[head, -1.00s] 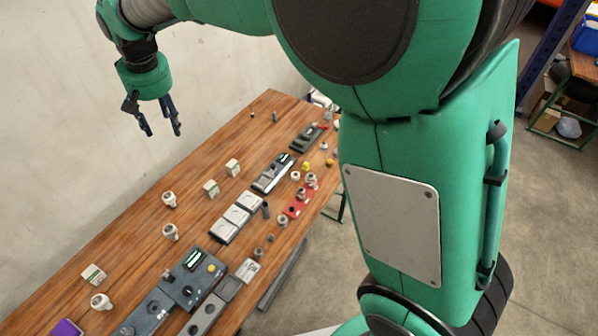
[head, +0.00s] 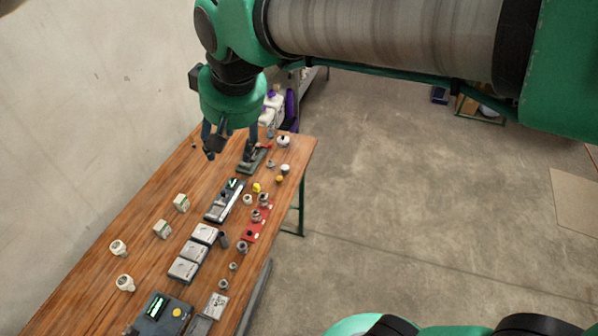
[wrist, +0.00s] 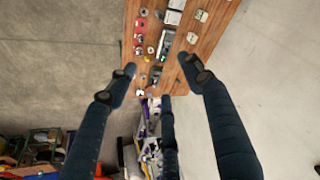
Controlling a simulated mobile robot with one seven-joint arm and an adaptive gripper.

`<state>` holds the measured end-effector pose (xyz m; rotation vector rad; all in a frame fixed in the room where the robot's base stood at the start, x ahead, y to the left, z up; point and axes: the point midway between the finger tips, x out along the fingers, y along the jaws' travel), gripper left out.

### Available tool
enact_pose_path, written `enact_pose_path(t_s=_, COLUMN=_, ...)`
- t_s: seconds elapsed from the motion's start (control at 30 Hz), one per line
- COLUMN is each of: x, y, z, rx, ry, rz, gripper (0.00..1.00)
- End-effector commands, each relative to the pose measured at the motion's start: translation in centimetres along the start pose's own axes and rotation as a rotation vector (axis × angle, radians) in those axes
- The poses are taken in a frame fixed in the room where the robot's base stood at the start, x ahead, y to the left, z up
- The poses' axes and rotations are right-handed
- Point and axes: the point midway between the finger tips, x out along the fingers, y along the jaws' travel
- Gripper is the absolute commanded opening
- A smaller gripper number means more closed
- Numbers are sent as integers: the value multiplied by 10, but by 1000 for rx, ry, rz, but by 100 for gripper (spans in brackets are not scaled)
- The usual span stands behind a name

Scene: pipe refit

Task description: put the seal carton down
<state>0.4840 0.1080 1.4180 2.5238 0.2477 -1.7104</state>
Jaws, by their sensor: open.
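My gripper (head: 230,145) is open, with its fingers spread and nothing between them. It hangs above the far end of the wooden table (head: 95,275). Two small whitish cartons with greenish labels stand on the table's wall side, a farther carton (head: 181,203) and a nearer carton (head: 162,229). I cannot tell which, if either, is the seal carton. In the wrist view my gripper (wrist: 155,72) points down past the table's end, and the cartons (wrist: 200,15) lie near the upper edge, apart from the fingers.
Grey boxes (head: 184,270), a black-and-silver device (head: 225,200), a red plate (head: 256,224) and a dark green fixture (head: 252,160) line the table. White fittings (head: 118,248) stand near the wall. Bare tabletop shows along the wall side. Open floor (head: 420,220) lies to the right.

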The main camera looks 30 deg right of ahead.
Motion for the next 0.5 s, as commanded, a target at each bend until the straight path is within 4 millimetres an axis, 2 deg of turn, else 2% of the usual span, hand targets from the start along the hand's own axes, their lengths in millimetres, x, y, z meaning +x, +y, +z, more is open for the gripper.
enact_pose_path(t_s=0.03, x=-6, y=10, z=14, rx=14, ry=11, rz=7, gripper=51)
enact_pose_path(t_s=0.2, x=-18, y=36, z=58, rx=55, ry=40, rz=29, gripper=51)
enact_pose_path(t_s=0.5, x=-24, y=68, z=136, rx=122, ry=89, rz=72, gripper=51)
